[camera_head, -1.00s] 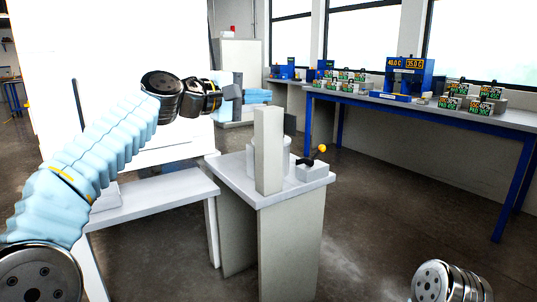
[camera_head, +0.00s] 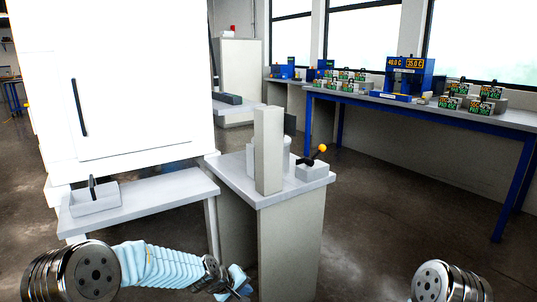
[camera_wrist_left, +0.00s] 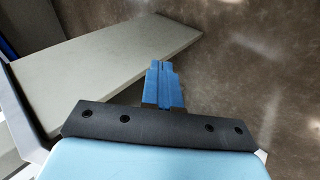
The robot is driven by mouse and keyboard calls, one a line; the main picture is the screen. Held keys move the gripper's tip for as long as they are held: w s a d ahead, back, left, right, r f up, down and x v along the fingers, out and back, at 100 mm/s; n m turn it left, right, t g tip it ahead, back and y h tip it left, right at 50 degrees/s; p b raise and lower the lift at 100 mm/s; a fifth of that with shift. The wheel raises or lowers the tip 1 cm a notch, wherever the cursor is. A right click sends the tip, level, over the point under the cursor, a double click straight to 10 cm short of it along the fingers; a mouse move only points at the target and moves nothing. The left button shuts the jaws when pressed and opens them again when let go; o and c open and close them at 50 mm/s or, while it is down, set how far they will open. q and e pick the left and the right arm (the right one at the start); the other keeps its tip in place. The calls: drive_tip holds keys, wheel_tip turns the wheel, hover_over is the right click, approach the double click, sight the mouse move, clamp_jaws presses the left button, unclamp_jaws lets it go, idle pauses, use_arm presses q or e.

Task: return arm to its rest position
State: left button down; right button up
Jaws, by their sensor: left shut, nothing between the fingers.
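My left gripper (camera_head: 236,284) is low at the bottom of the head view, in front of the grey pedestal. Its arm has a light-blue ribbed sleeve and comes in from the left. In the left wrist view the blue fingers (camera_wrist_left: 162,84) are together with nothing between them. They point over the brown floor (camera_wrist_left: 245,70), beside a pale grey panel (camera_wrist_left: 110,65). My right gripper is not in view; only a metal joint of my right arm shows at bottom right.
A white cabinet (camera_head: 140,95) stands behind. Open floor (camera_head: 380,230) lies right of the pedestal.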

use_arm(q)
drive_tip(key=s+a+f+m+g+y, duration=0.1)
drive_tip(key=s+a+f+m+g, duration=0.15)
drive_tip(key=s+f, duration=1.25)
drive_tip(key=s+f+m+g, duration=0.1)
drive_tip(key=s+f, duration=0.1)
drive_tip(key=s, duration=0.6)
drive_tip(key=s+a+f+m+g, duration=0.1)
drive_tip(key=s+f+g, duration=0.1)
drive_tip(key=s, duration=0.7)
drive_tip(key=shift+s+f, duration=0.25)
drive_tip(key=shift+f, duration=0.3)
